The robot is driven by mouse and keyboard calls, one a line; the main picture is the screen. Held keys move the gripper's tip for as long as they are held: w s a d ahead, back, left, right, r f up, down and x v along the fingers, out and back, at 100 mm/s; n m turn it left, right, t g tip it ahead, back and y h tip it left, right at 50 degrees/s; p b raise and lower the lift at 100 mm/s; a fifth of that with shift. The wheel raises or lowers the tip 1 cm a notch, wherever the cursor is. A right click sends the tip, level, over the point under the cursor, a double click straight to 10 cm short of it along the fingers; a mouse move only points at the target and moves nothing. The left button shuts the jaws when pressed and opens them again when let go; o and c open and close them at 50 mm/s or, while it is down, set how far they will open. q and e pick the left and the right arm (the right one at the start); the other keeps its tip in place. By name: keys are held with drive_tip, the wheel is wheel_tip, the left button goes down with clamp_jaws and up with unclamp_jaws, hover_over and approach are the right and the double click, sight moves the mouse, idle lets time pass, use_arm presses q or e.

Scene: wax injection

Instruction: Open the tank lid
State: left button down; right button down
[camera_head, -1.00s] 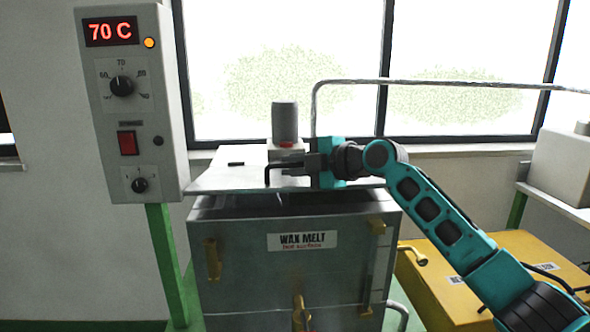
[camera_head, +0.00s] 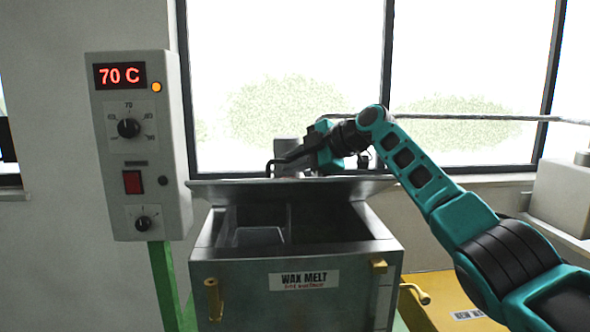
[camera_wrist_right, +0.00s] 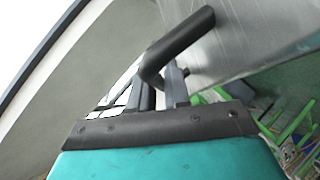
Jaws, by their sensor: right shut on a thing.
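The grey wax melt tank (camera_head: 330,262) stands in the middle of the head view. Its flat metal lid (camera_head: 225,192) is tilted up at the back, and the dark inside of the tank (camera_head: 262,236) shows. My right gripper (camera_head: 300,158) is above the lid and shut on the black lid handle (camera_head: 271,168). In the right wrist view the bent handle (camera_wrist_right: 178,45) passes between the fingers, with the metal lid (camera_wrist_right: 245,35) behind it. My left gripper is not in view.
A control box (camera_head: 137,195) reading 70 C stands on a green post at the left. A yellow box (camera_head: 440,300) is low at the right, and a pale grey box (camera_head: 562,197) sits on the right bench. Windows are behind the tank.

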drive_tip(key=shift+w+r, duration=0.75)
drive_tip(key=shift+r, duration=0.2)
idle(0.3)
